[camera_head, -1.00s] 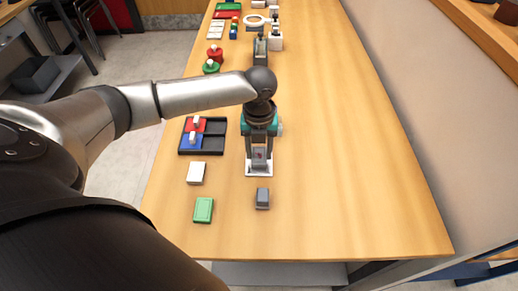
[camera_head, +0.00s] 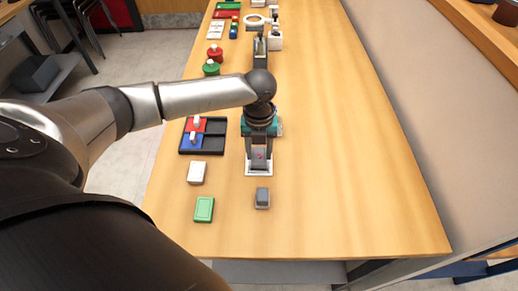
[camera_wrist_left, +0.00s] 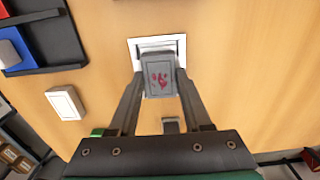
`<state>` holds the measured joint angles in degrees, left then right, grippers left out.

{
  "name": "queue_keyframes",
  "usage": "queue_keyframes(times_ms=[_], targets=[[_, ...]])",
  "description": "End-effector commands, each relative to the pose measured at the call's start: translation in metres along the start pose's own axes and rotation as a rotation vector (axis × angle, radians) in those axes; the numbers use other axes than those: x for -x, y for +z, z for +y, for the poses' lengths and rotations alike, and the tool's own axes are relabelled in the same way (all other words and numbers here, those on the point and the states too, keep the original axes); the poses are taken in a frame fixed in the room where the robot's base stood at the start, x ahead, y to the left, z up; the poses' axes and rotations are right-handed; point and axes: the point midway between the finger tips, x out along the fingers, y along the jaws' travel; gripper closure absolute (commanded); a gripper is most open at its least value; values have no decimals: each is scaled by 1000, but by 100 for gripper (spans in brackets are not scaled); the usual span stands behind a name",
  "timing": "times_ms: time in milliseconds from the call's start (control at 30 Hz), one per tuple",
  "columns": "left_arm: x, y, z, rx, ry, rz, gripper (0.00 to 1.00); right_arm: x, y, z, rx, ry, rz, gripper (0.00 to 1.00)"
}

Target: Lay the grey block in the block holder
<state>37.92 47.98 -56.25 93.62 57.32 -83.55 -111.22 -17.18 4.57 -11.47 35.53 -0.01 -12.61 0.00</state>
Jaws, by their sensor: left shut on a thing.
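The grey block (camera_wrist_left: 157,77) has a red mark on its face. My left gripper (camera_head: 260,158) is shut on it, with one finger on each side in the left wrist view (camera_wrist_left: 159,74). The block holder (camera_head: 259,175), a white square frame, lies on the table right at the gripper; its far part shows beyond the block in the left wrist view (camera_wrist_left: 157,41). The block overlaps the frame in both views; I cannot tell whether it touches it. My right gripper is not in view.
A second grey block (camera_head: 262,197) lies just nearer than the holder. A white block (camera_head: 197,172) and a green block (camera_head: 204,209) lie to the left. A black tray (camera_head: 215,144) holds red and blue pieces. The table's right side is clear.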

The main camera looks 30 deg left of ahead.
Motion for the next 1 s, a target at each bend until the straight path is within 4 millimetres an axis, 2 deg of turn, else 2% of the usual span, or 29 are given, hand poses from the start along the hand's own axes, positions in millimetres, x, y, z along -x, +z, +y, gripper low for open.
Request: queue_keyframes(times_ms=[1000], targets=[[-4,0,0,-1,1,-1,100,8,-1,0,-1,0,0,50]])
